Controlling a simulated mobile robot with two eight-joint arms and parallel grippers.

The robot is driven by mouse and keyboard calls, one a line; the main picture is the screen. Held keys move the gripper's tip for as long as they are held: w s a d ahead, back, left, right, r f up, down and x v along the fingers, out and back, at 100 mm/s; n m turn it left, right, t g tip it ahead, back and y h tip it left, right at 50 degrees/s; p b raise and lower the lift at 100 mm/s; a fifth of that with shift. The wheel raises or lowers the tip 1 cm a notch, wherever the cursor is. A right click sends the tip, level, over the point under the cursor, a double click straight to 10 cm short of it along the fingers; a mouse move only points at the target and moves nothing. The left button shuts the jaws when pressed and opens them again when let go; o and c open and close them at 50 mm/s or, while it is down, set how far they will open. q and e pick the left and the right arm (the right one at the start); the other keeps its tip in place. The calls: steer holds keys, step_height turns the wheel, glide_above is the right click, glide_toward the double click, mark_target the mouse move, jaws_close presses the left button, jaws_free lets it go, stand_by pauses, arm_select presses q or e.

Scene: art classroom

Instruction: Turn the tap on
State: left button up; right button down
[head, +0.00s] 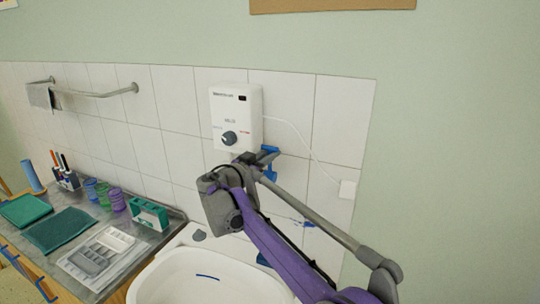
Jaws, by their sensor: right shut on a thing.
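My right arm reaches up from the lower right, over the sink. My right gripper (256,160) is at the wall, just below the white water heater, and is shut on a blue piece (270,153). This piece looks like part of the tap, but I cannot tell for sure. The rest of the tap is hidden behind my purple and grey arm. The white sink basin (160,285) is below, and no running water shows. My left gripper is not in view.
The white water heater (236,103) with a dark knob hangs close above my right gripper. Left of the sink, the counter holds a green box (149,214), cups (104,194), a grey tray (92,260) and green cloths (56,229). A towel rail (95,94) is on the tiles.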

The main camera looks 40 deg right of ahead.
steer(key=shift+s+a+f+t+h, duration=0.15)
steer(key=shift+s+a+t+h, duration=0.15)
steer(key=shift+a+h, duration=0.55)
steer(key=shift+s+a+f+m+h, duration=0.1)
steer(key=shift+s+a+m+h, duration=0.1)
steer(key=shift+h, duration=0.3)
steer(key=shift+s+a+m+h, duration=0.1)
steer(key=shift+m+h, duration=0.1)
steer(key=shift+h, duration=0.25)
steer(key=c, duration=0.9)
jaws_free()
steer(key=shift+d, duration=0.1)
steer(key=b+v, duration=0.1)
steer(key=v, duration=0.9)
steer(key=shift+s+a+f, duration=0.1)
steer(key=shift+s+a, duration=0.05)
steer(key=shift+a, duration=0.2)
